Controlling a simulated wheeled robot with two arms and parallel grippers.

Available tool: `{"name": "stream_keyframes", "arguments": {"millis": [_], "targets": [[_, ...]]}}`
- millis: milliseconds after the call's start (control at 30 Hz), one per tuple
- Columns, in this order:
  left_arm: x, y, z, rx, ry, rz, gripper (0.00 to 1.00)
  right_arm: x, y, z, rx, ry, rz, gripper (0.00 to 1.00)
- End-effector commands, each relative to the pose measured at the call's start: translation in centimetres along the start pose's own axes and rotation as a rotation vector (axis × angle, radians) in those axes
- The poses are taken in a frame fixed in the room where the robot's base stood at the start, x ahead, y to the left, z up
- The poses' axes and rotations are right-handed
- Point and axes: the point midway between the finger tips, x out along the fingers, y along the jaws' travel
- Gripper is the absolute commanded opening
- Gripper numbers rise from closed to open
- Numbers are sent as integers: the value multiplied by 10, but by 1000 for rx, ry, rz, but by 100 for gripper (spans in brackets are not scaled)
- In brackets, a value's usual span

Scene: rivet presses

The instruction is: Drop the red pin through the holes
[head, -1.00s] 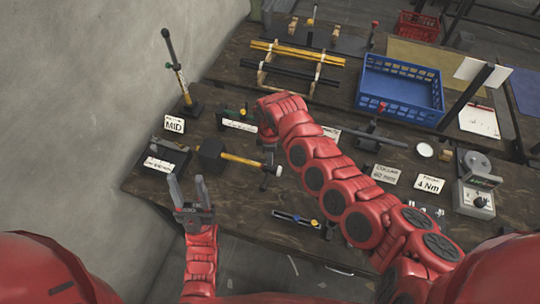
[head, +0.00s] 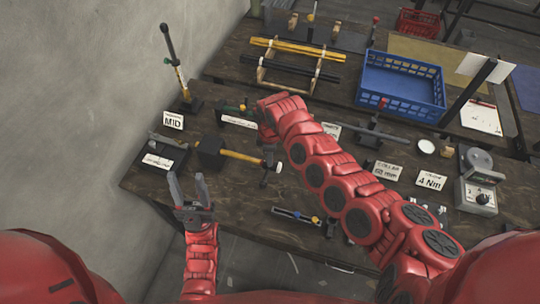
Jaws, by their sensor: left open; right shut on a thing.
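My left gripper (head: 188,180) is open and empty, pointing up in front of the table's front-left edge. My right arm reaches over the table, and its gripper (head: 269,166) points down near the end of a yellow-handled hammer (head: 240,156). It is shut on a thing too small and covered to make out. I cannot make out the red pin or the holes for certain. A small red spot (head: 383,103) shows at the front of the blue crate (head: 402,84), and a red knob (head: 376,20) stands at the back.
The dark wooden table (head: 225,195) holds a MID sign (head: 172,121) beside an upright lever tool (head: 177,70), a rack with yellow and black bars (head: 298,50), and a dial device (head: 477,195) at the right. A blue tool (head: 296,215) lies at the front edge. A wall is at left.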

Motion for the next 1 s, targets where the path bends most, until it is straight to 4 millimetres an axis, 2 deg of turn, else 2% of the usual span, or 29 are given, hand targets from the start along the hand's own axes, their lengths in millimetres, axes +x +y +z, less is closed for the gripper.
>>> {"name": "stream_keyframes", "arguments": {"millis": [67,100,267,300,667,867,933,1000], "targets": [[-2,0,0,0,0,0,50,3,0,0,0,0,-1,0],[-1,0,0,0,0,0,50,2,0,0,0,0,-1,28],[-1,0,0,0,0,0,50,2,0,0,0,0,0,57],[-1,0,0,0,0,0,50,2,0,0,0,0,-1,60],[-4,0,1,0,0,0,50,-2,1,0,1,2,1,60],[-18,1,3,0,0,0,50,-32,2,1,2,3,6,60],[-27,1,5,0,0,0,50,-48,2,1,2,2,5,60],[-28,1,5,0,0,0,50,-71,1,-2,0,4,6,60]]}}
